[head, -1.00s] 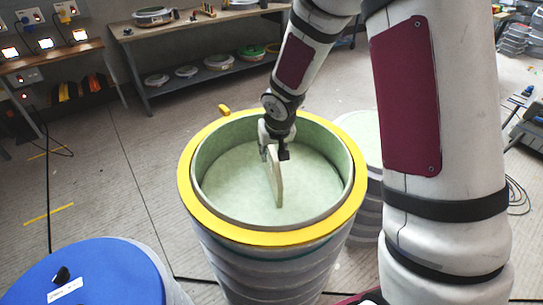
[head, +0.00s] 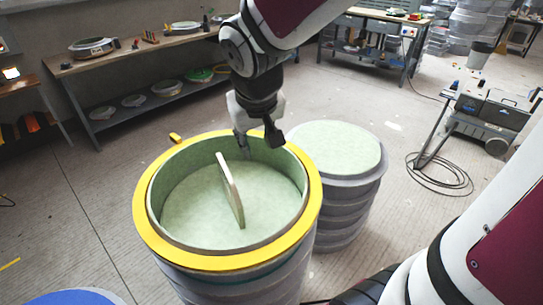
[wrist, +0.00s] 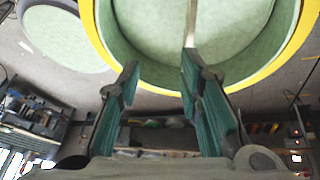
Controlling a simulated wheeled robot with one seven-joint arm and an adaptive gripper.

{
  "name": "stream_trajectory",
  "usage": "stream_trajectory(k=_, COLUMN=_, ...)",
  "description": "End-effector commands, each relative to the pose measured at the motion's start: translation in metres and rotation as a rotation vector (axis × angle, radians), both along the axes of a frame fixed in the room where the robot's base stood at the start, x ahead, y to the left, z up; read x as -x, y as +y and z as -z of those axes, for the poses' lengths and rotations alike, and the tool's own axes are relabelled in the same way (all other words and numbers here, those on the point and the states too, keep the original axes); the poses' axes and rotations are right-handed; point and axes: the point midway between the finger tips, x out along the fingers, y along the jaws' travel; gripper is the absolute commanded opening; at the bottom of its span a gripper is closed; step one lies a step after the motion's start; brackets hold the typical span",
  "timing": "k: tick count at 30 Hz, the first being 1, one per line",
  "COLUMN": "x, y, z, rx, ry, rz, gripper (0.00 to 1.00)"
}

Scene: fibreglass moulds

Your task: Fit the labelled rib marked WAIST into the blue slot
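A pale flat rib (head: 231,190) stands on edge, seemingly a little tilted, inside the round mould with the yellow rim (head: 312,200). No WAIST label can be read on it. My gripper (head: 258,143) is open and empty above the mould's far right rim, to the right of the rib. In the wrist view the teal-padded fingers of my gripper (wrist: 160,65) are spread with nothing between them. The rib (wrist: 191,22) shows there edge-on beyond the right fingertip; whether they touch I cannot tell. No blue slot can be made out; the rib's foot shows no blue.
A second pale-topped mould (head: 335,150) stands close on the right. A blue round top (head: 72,298) is at the lower left. A bench with shelves (head: 140,60) stands behind, and a wheeled cart (head: 488,120) is at the right. Floor is free between them.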

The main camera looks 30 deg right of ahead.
Motion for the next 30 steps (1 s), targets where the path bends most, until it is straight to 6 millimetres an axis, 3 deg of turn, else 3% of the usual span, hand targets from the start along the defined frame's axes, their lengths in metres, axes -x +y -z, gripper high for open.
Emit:
stream_trajectory(k=3, x=0.043, y=0.001, z=-0.026, rx=-0.007, ry=-0.01, rz=-0.006, gripper=0.33)
stream_trajectory(k=9, x=0.112, y=0.009, z=-0.047, rx=-0.054, ry=-0.009, rz=-0.04, gripper=0.33)
stream_trajectory(k=12, x=0.138, y=0.014, z=-0.051, rx=-0.081, ry=-0.011, rz=-0.066, gripper=0.33)
stream_trajectory(k=17, x=0.161, y=0.02, z=-0.051, rx=-0.111, ry=-0.01, rz=-0.095, gripper=0.37)
stream_trajectory(k=20, x=0.163, y=0.022, z=-0.05, rx=-0.122, ry=-0.008, rz=-0.104, gripper=0.37)
stream_trajectory(k=23, x=0.148, y=0.024, z=-0.046, rx=-0.142, ry=-0.002, rz=-0.109, gripper=0.37)
stream_trajectory(k=30, x=0.068, y=0.029, z=-0.015, rx=-0.211, ry=0.016, rz=-0.104, gripper=0.37)
